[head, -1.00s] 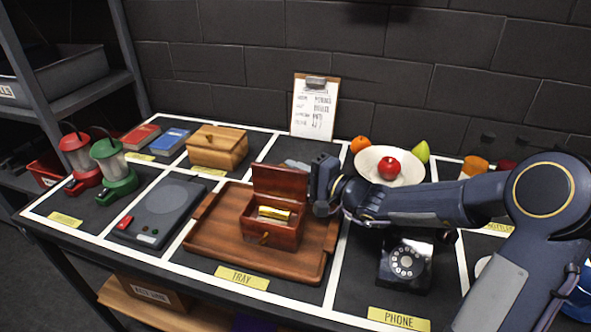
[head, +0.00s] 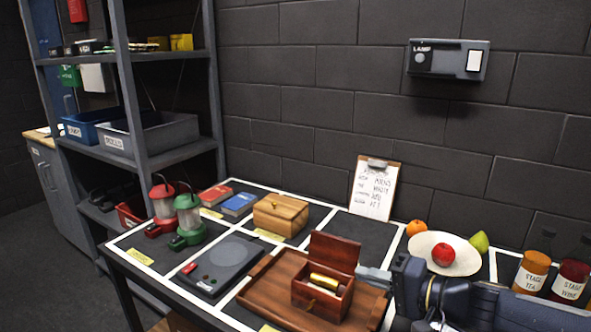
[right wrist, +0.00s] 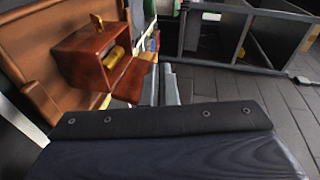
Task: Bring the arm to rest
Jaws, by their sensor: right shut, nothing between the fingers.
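My right arm comes in from the lower right of the head view. Its gripper (head: 372,276) is shut and empty, just right of the open wooden box (head: 322,291) on the tray (head: 262,293). The fingers also show in the right wrist view (right wrist: 167,84), pointing away past the box (right wrist: 97,55). The box lid is up and a gold item (head: 324,281) lies inside. In the wrist view a gap cannot be judged exactly, but the fingers seem apart from the box. My left gripper is not in view.
Near the arm are a white plate (head: 426,262) with a red apple (head: 443,254), and two labelled jars (head: 531,272). Lanterns (head: 188,215), a wooden chest (head: 281,216) and a clipboard (head: 374,188) stand farther left and back. A LAMP wall box (head: 447,60) hangs above.

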